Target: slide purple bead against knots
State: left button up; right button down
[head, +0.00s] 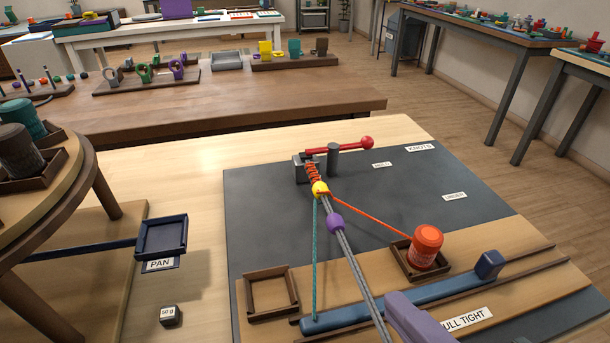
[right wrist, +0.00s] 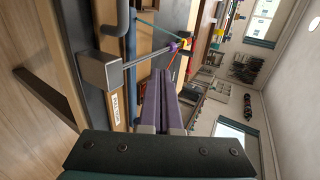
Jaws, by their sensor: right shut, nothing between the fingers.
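The purple bead (head: 335,224) is threaded on the grey cords (head: 356,268), a short way below a yellow bead (head: 320,188), with bare cord between them. The orange-red knots (head: 313,172) lie just above the yellow bead, up to the clamp (head: 302,168). My right gripper (head: 394,299) has purple fingers, shut and empty, at the bottom of the head view, right of the cords and apart from the purple bead. The right wrist view shows the fingers (right wrist: 160,75) pointing towards the purple bead (right wrist: 173,46). My left gripper is not in view.
A teal cord (head: 316,260) runs down to the blue bar (head: 400,303). An orange cord runs to the red-orange bobbin (head: 426,246) in a wooden holder. An empty square holder (head: 249,300) is at left. A red lever (head: 345,147) sits by the clamp.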

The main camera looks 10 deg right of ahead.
jog(key=b, duration=0.1)
send_near(334, 214)
notch_tip(334, 214, down, 4)
jog(key=shift+s+f, duration=0.1)
jog(key=shift+f, duration=0.1)
jog(key=shift+w+r, duration=0.15)
jog(key=shift+w, duration=1.05)
pick_arm(q)
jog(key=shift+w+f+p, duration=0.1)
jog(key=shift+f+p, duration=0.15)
jog(key=shift+p, duration=0.05)
pick_arm(e)
jog(key=shift+w+a, duration=0.1)
jog(key=shift+w, duration=0.6)
jog(key=shift+w, duration=0.25)
jog(key=w, duration=0.3)
jog(key=shift+w+b, duration=0.35)
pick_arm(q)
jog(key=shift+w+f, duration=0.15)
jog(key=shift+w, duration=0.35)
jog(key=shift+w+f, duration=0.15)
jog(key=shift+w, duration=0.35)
pick_arm(e)
jog(key=shift+s, duration=0.1)
